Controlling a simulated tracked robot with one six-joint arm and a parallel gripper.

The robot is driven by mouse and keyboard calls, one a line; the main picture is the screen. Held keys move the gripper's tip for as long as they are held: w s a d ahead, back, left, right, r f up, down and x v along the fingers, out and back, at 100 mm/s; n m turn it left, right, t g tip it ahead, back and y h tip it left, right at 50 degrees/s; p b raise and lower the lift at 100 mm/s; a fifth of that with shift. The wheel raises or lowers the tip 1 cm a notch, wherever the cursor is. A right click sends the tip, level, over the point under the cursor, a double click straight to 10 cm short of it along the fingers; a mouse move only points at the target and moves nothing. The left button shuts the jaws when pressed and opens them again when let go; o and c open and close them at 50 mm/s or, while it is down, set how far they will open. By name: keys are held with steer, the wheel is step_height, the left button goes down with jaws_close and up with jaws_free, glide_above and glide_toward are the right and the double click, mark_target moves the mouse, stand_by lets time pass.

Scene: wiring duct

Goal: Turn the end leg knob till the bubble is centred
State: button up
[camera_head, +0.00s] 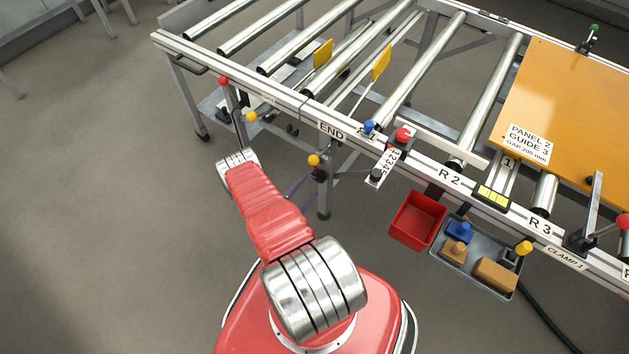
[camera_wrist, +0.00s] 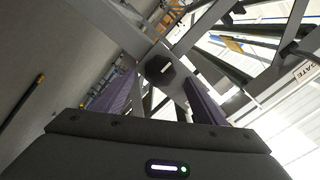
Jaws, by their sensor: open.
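The end leg knob (camera_head: 318,175) is a small dark knob under the rail marked END, below an orange ball. In the wrist view the dark, many-sided knob (camera_wrist: 156,76) with a pale mark on its face lies between and beyond my finger tips. My gripper (camera_wrist: 162,90) is open, its two purple fingers on either side of the knob. Contact cannot be told. In the head view only a thin purple part of my gripper (camera_head: 300,187) shows beside the knob; my arm hides the rest. A yellow level vial (camera_head: 491,196) sits on the front rail; its bubble is too small to make out.
Above the knob runs the roller table's front rail (camera_head: 270,97). A numbered strip (camera_head: 384,166) and a red bin (camera_head: 417,220) hang off it to the right, beside a grey tray (camera_head: 480,277) of parts. An orange panel (camera_head: 560,115) lies on the rollers. Floor at left is clear.

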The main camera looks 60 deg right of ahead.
mark_target(316, 179)
steer(key=shift+s+d, duration=0.2)
steer(key=shift+d, duration=1.15)
steer(key=shift+s+d, duration=0.2)
steer(key=shift+d, duration=1.1)
steer(key=c, duration=1)
